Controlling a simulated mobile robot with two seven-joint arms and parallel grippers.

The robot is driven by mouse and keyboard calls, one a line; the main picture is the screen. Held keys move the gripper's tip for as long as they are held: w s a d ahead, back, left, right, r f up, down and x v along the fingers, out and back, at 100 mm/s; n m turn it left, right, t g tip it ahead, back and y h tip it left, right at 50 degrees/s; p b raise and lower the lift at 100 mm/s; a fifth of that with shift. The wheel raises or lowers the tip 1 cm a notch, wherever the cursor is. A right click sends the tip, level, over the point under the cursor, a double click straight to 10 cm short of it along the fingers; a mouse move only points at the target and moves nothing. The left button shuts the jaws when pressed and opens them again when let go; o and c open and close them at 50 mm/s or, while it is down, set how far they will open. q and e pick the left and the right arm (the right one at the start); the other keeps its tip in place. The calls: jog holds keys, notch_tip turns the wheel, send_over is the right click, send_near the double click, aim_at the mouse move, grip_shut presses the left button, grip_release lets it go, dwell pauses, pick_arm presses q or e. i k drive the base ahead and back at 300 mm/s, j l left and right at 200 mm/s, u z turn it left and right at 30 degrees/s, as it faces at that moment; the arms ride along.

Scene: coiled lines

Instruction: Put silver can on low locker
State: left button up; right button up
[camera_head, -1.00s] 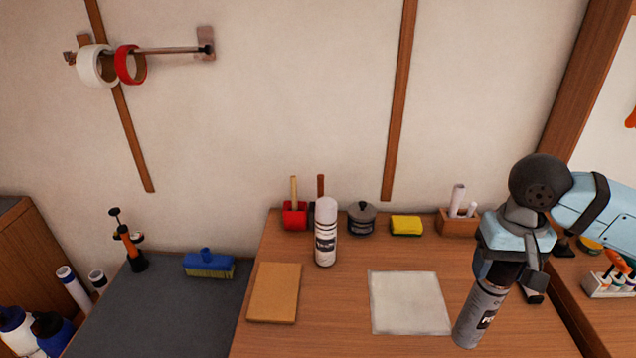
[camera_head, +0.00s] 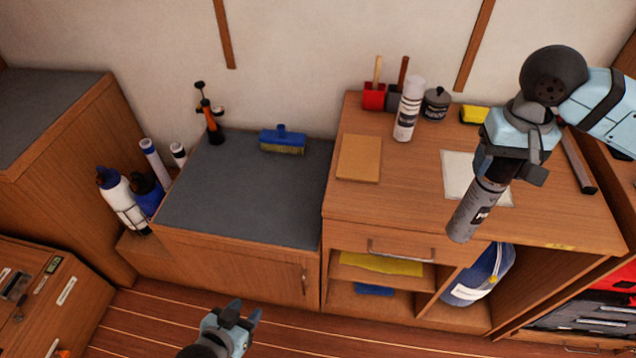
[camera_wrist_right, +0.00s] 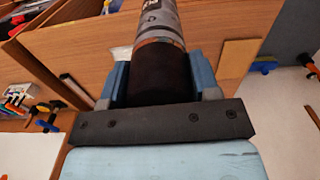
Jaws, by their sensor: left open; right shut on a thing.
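The silver can (camera_head: 470,212) has a grey body with a dark label and a black cap end. My right gripper (camera_head: 497,170) is shut on its cap end and holds it tilted over the front part of the wooden workbench (camera_head: 415,205). In the right wrist view the can (camera_wrist_right: 160,25) sits between both fingers (camera_wrist_right: 163,80). The low locker (camera_head: 240,195) has a dark grey top and a wooden door, left of the workbench. My left gripper (camera_head: 238,318) is open and empty in front of the locker, low in the picture.
A white spray can (camera_head: 409,110), brown pad (camera_head: 359,158) and pale sheet (camera_head: 460,175) are on the workbench. A taller cabinet (camera_head: 70,150) stands left.

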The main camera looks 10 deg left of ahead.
aim_at(244, 201)
jog(key=j+u, duration=0.25)
jog(key=j, duration=0.5)
jog(key=i+j+u, duration=0.4)
jog(key=i+j, duration=0.15)
jog(key=i, duration=0.15)
jog(key=i+j+u, duration=0.1)
jog(key=i, duration=0.2)
